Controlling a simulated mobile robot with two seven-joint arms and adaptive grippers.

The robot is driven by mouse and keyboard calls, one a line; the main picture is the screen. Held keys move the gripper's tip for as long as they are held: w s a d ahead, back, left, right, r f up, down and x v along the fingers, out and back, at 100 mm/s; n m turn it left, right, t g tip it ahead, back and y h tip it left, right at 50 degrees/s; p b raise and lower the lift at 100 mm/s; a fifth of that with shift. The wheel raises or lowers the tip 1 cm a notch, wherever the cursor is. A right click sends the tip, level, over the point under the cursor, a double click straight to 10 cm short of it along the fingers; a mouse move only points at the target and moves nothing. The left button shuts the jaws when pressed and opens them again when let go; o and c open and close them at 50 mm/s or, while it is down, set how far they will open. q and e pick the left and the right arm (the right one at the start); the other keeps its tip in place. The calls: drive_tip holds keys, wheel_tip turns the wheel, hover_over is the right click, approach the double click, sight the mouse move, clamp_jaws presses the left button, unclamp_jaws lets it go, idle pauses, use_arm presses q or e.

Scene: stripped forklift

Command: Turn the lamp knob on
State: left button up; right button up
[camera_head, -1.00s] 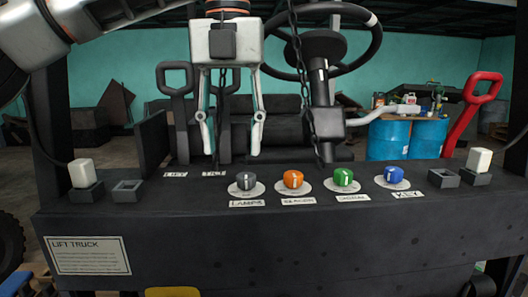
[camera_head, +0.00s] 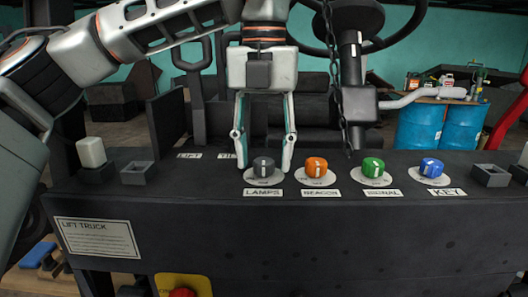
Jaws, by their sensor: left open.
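The lamp knob is the dark grey knob (camera_head: 263,166) on a white round plate, above a label reading LAMPS (camera_head: 263,193). It sits at the left of a row of knobs on top of the black panel. My left gripper (camera_head: 263,150) comes down from above with its fingers apart. The fingertips are at about the knob's height in the picture, one on each side of it. I cannot tell whether they touch it. A light mark on the knob points roughly up and down in the picture. My right gripper does not show.
Right of it sit the orange knob (camera_head: 316,167), green knob (camera_head: 373,167) and blue knob (camera_head: 431,168). A chain (camera_head: 333,80) hangs near the steering wheel (camera_head: 353,20). White blocks stand at both panel ends. A red button (camera_head: 182,293) is below.

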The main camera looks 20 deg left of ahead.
use_arm(q)
drive_tip(key=c, duration=1.1)
drive_tip(key=shift+m, duration=0.3)
drive_tip(key=m, duration=1.1)
drive_tip(key=shift+d, duration=0.1)
drive_tip(key=shift+m, duration=0.3)
drive_tip(key=o, duration=1.1)
